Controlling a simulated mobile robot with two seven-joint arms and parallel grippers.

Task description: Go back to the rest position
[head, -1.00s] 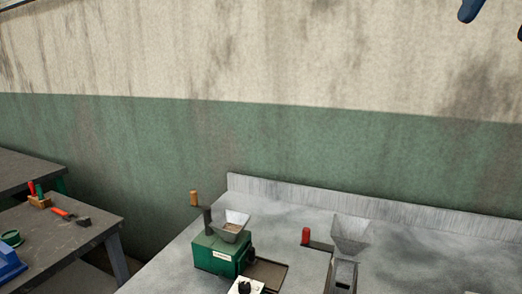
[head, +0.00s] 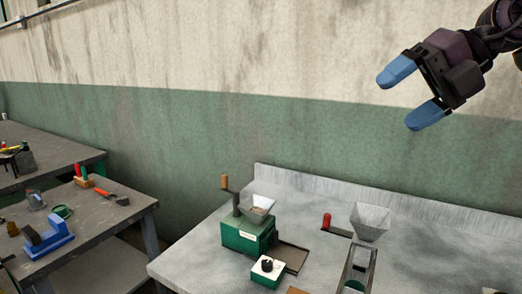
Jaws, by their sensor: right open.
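My right gripper (head: 411,98) is at the upper right of the head view, raised in front of the wall. Its two blue fingertips are spread apart with nothing between them. It is well above the grey counter and touches nothing. My left gripper is not in the head view.
A grey counter (head: 190,258) holds a green grinder (head: 241,236) with a crank and hopper, and a second metal hopper device (head: 370,222) with a red handle. A dark workbench (head: 105,222) with tools, including a blue device (head: 50,238), stands at left. Air around my right gripper is clear.

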